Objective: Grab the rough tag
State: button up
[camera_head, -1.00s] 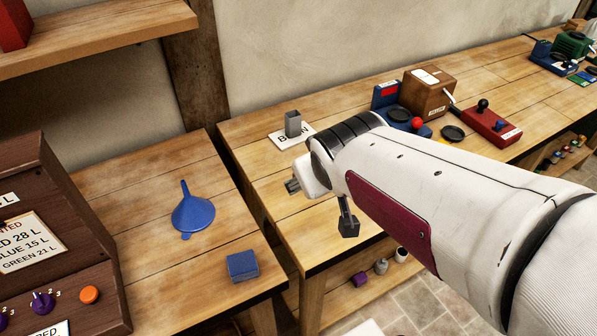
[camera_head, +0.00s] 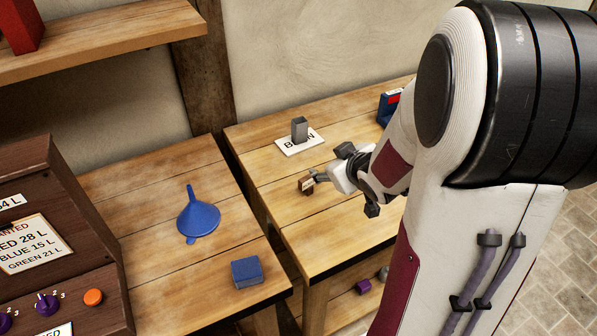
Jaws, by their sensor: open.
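I cannot make out a rough tag for certain in the head camera view. A white card (camera_head: 290,147) with partly hidden black lettering lies on the right bench, and a grey upright block (camera_head: 299,130) stands on it. My gripper (camera_head: 316,182) is low over the same bench, in front of the card and apart from it. Its jaws are open and small in the picture. A small brown piece (camera_head: 306,187) shows at the fingertips. I cannot tell whether it is a separate thing or touches them.
A blue funnel (camera_head: 198,216) and a blue box (camera_head: 247,272) stand on the left bench (camera_head: 150,270). A gap parts it from the right bench (camera_head: 330,230). A brown control panel (camera_head: 60,220) is at left. My arm hides much of the right side.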

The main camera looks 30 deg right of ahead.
aim_at(311, 180)
jog(key=f+y, duration=0.1)
jog(key=f, duration=0.1)
jog(key=f+t+y, duration=0.1)
jog(key=f, duration=0.1)
jog(key=f+y, duration=0.1)
jog(key=f, duration=0.1)
jog(key=shift+w+d+n+t, duration=0.1)
jog(key=shift+w+n+t, duration=0.2)
jog(key=shift+w, duration=0.05)
jog(key=shift+s+a+f+t+y, duration=0.2)
jog(key=shift+a+f+t+y, duration=0.1)
jog(key=shift+f+y, duration=0.2)
jog(key=shift+s+a+f+t+y, duration=0.2)
jog(key=shift+s+f+t+y, duration=0.1)
jog(key=shift+t+y, duration=0.15)
jog(key=shift+x, duration=1.35)
